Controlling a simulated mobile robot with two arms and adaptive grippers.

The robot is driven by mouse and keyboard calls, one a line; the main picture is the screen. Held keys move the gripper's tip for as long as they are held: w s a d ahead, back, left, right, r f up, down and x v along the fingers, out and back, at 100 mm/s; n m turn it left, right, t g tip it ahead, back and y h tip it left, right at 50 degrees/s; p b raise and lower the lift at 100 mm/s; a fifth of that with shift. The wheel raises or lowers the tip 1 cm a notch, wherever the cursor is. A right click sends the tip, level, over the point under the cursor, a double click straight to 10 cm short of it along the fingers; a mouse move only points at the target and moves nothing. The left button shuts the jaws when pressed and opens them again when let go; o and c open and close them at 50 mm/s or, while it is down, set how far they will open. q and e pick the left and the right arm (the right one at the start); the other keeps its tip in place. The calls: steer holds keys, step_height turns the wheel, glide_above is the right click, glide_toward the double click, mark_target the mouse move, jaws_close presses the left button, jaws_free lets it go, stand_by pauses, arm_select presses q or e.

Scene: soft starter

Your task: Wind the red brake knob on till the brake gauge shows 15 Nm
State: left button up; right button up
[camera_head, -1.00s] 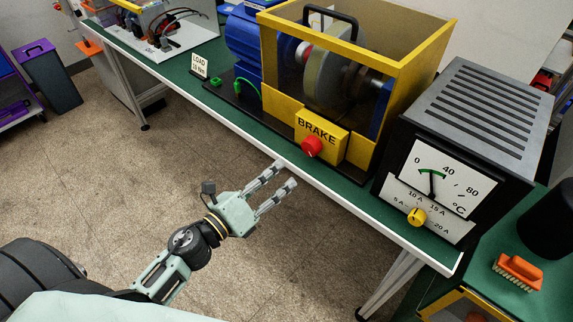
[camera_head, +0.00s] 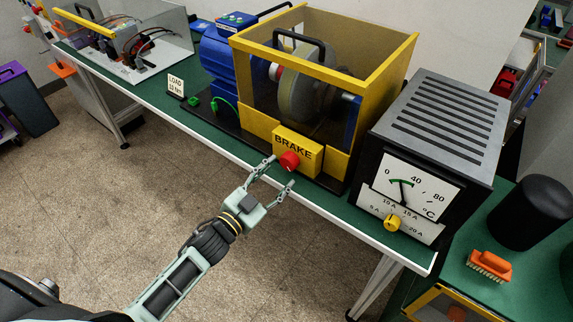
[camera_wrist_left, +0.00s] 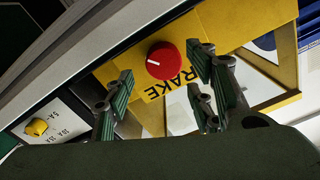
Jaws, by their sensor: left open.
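The red brake knob (camera_head: 289,161) sits on the front of the yellow BRAKE box (camera_head: 309,156), below the yellow-framed guard. My left gripper (camera_head: 274,173) is open just in front of the knob, its fingers spread and apart from it. In the left wrist view the red knob (camera_wrist_left: 164,61) with its white pointer line shows beyond and between the open fingers (camera_wrist_left: 158,92). I cannot make out a brake gauge in Nm; the dial in view (camera_head: 417,189) is marked in °C. My right gripper is not in view.
A black meter box (camera_head: 440,125) with a yellow selector knob (camera_head: 392,223) stands right of the brake. A LOAD card (camera_head: 175,86) stands at the left. An orange brush (camera_head: 490,264) lies on the right table. Floor before the bench is clear.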

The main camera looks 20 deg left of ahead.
mark_target(288, 167)
arm_select(q)
steer(key=shift+p+x, duration=0.3)
steer(key=shift+x, duration=2.1)
steer(key=c, duration=1)
steer(key=shift+n+p, duration=0.35)
steer(key=shift+n, duration=0.25)
steer(key=shift+c, duration=0.4)
steer(key=shift+f, duration=0.1)
steer(key=o, duration=1.1)
steer(key=shift+d, duration=0.15)
